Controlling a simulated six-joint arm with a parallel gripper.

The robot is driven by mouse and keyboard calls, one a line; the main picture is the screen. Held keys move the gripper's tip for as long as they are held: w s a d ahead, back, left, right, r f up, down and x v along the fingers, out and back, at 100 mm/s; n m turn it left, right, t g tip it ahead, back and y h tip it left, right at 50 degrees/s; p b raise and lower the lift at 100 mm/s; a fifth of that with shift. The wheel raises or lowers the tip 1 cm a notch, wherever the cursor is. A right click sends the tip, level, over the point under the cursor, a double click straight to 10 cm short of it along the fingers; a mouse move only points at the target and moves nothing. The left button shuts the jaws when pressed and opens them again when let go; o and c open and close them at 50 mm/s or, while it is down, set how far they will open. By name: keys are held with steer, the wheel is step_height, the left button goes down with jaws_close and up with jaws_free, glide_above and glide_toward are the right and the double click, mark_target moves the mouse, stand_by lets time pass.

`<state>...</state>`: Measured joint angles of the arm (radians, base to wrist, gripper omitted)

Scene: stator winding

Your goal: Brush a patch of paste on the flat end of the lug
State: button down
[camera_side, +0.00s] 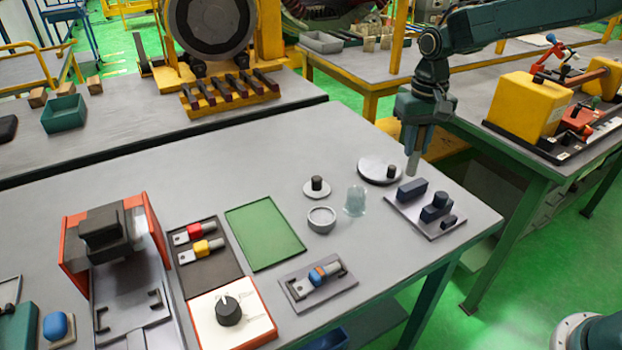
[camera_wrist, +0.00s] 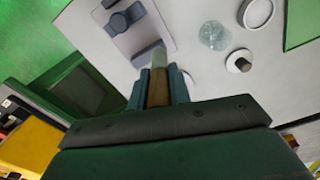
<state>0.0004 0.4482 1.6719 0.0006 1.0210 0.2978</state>
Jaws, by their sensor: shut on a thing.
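In the wrist view the tool (camera_wrist: 158,62) shows a brown part between the fingers (camera_wrist: 159,86) and a pale end beyond. A lug (camera_side: 318,276) with an orange and blue band lies in a grey fixture (camera_side: 299,291) at the table's front middle. A small open round cup (camera_side: 321,220) stands in mid-table; its contents are unclear.
A translucent jar (camera_side: 355,202) stands between the cup and the block plate (camera_side: 424,221). A green mat (camera_side: 264,237), a dark tray (camera_side: 208,262) with two lugs, a dial box (camera_side: 231,312) and a red-sided press (camera_side: 115,250) fill the left.

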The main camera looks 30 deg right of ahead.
stand_by(0.5)
steer(key=s+a, duration=0.3)
steer(key=a, duration=0.7)
steer(key=s+a+f+t, duration=0.1)
steer(key=s+a, duration=0.2)
steer(key=a, duration=0.8)
steer(key=s+a, duration=0.3)
steer(key=a, duration=0.8)
steer(key=shift+s+f+t+h, duration=0.15)
steer(key=shift+f+t+h, duration=0.15)
steer(key=shift+f+h, duration=0.1)
steer(key=shift+f, duration=0.2)
steer(key=shift+f, duration=2.2)
steer(key=shift+f, duration=0.7)
steer(key=shift+w, duration=0.2)
steer(key=shift+s, duration=0.4)
